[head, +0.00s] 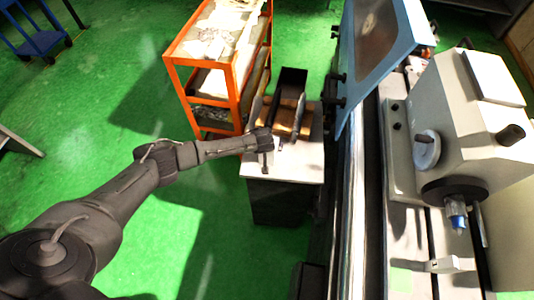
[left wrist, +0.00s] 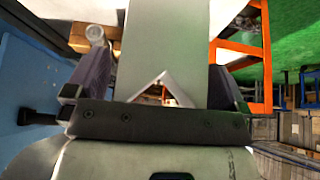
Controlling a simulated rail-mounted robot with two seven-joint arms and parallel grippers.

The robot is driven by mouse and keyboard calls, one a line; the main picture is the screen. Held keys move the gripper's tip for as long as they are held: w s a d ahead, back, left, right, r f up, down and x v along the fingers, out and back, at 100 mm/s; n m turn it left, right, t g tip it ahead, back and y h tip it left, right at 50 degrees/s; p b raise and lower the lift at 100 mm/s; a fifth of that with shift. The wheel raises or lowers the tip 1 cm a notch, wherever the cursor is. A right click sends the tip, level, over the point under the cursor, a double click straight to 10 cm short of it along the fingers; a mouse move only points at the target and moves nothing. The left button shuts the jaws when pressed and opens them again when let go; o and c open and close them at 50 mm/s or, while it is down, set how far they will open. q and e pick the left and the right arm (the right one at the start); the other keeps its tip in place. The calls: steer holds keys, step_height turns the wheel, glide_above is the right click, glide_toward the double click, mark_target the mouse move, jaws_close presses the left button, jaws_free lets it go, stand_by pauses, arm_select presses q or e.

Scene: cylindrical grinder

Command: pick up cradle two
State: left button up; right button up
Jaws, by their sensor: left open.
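My left gripper (head: 268,143) is over the small white-topped stand, at the near edge of the things on it. In the left wrist view, the two dark fingers of my left gripper (left wrist: 160,85) stand apart. A grey plate with a V-shaped notch (left wrist: 160,40) shows between them, with a gap to the fingers. It looks like a cradle, but I cannot tell which number it is. In the head view, narrow grey upright parts (head: 299,112) stand on the stand beside my gripper, partly hidden. My right gripper is not in view.
The stand's white top (head: 290,168) is bare at the front. A dark open box (head: 291,84) stands at its back. An orange-framed rack (head: 235,75) is just left. The grinder (head: 460,130) and its blue door (head: 375,50) are at the right.

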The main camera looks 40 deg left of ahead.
arm_select(q)
steer(key=shift+c, duration=0.4)
jaws_close()
stand_by(0.4)
